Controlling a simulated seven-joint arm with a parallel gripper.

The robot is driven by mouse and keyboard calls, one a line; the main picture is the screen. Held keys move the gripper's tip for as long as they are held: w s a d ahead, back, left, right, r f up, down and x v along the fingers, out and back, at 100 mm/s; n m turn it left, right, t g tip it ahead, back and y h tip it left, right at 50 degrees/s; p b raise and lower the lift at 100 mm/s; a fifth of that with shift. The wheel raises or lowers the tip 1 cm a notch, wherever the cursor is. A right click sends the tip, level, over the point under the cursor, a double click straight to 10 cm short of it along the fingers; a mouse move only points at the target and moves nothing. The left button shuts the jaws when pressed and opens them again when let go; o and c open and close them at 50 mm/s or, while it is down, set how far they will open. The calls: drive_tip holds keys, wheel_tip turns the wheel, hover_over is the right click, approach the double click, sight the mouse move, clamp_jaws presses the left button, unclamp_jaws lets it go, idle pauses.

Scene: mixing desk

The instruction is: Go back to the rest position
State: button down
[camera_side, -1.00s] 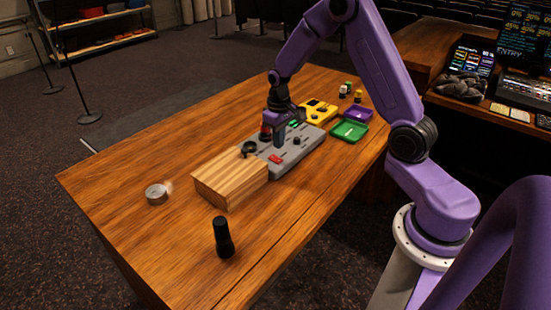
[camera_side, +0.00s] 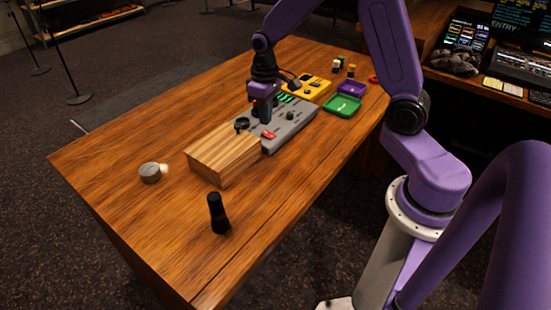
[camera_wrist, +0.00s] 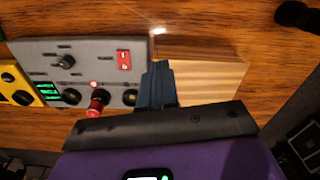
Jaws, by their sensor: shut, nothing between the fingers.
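My gripper (camera_side: 263,116) is shut and empty. It points down above the left part of the grey control panel (camera_side: 299,124), near the light wooden block (camera_side: 222,153). In the wrist view my shut fingers (camera_wrist: 157,70) lie in front of the seam between the panel (camera_wrist: 85,49) and the block (camera_wrist: 213,76). A red rocker switch (camera_wrist: 124,60), a red knob (camera_wrist: 97,104), black knobs and lit green bars show on the panel. My gripper hides part of the panel's far side in the side view.
A black cylinder (camera_side: 218,213) stands near the front edge, and a small round silver lamp (camera_side: 150,173) sits at left. A yellow box (camera_side: 308,88), green tray (camera_side: 342,105) and purple tray (camera_side: 351,88) are behind the panel.

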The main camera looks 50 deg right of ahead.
drive_tip(key=s+a+r+n, duration=0.5)
drive_tip(key=s+a, duration=0.4)
drive_tip(key=s, duration=0.3)
drive_tip(key=s+r+n, duration=0.2)
drive_tip(key=s+n, duration=0.3)
drive_tip(key=s, duration=1.1)
drive_tip(key=shift+d+r, duration=0.2)
drive_tip(key=shift+d, duration=0.05)
